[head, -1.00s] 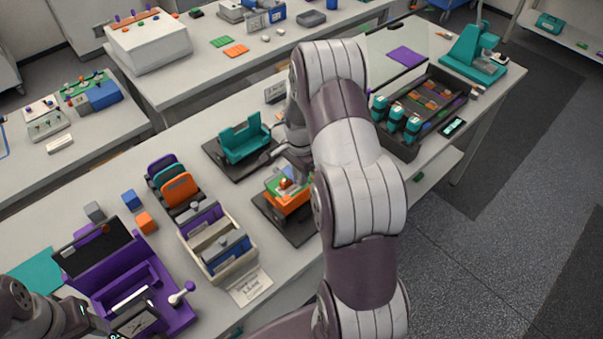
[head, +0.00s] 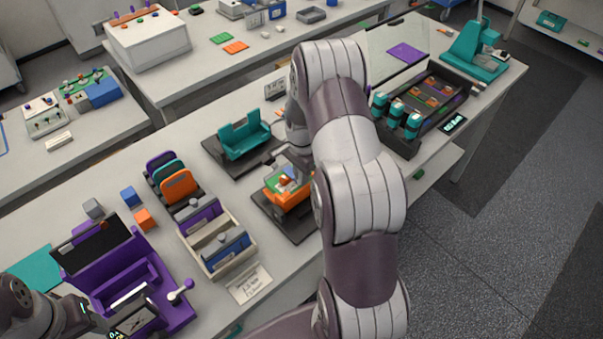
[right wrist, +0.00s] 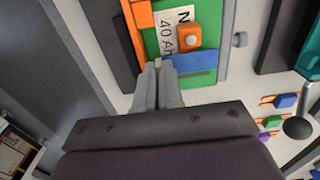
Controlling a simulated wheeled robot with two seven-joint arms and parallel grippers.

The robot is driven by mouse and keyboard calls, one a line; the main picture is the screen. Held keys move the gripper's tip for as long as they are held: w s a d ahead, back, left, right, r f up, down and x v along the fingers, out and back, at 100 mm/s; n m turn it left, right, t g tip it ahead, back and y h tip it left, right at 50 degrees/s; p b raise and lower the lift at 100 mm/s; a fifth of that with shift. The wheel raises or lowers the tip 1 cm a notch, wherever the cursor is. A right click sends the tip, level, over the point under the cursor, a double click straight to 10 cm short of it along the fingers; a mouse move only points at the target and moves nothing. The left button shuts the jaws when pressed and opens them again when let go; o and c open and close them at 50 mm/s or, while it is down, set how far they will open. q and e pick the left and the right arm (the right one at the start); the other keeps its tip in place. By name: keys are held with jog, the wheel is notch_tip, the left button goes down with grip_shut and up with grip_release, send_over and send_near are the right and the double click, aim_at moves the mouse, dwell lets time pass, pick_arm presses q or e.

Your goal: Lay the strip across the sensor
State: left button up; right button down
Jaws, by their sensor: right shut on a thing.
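In the right wrist view, a green cell with a white "40 Ah" label (right wrist: 172,38) lies in an orange holder (right wrist: 138,18). An orange block with a pale round button (right wrist: 188,39), possibly the sensor, sits on it. A blue strip (right wrist: 195,62) lies just below the block, its left end at my fingertips. My right gripper (right wrist: 160,68) is shut, apparently on that strip's end; the exact contact is hard to see. In the head view, the orange holder (head: 291,202) stands on a dark base, and my arm hides most of the right gripper. My left gripper (head: 82,318) is at the lower left, its fingers unclear.
A teal cradle (head: 245,138) stands behind the orange holder. A purple fixture (head: 120,275) and a beige divided box (head: 215,262) are to the left. A dark tray with teal parts (head: 445,110) is to the right. The table's front edge is close by.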

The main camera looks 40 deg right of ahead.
jog(key=shift+f, duration=0.25)
jog(key=c, duration=1.2)
grip_release()
jog(key=shift+w+a, duration=0.1)
jog(key=shift+f, duration=0.1)
notch_tip(320, 180, up, 13)
jog(key=b, duration=0.2)
jog(key=shift+b, duration=0.35)
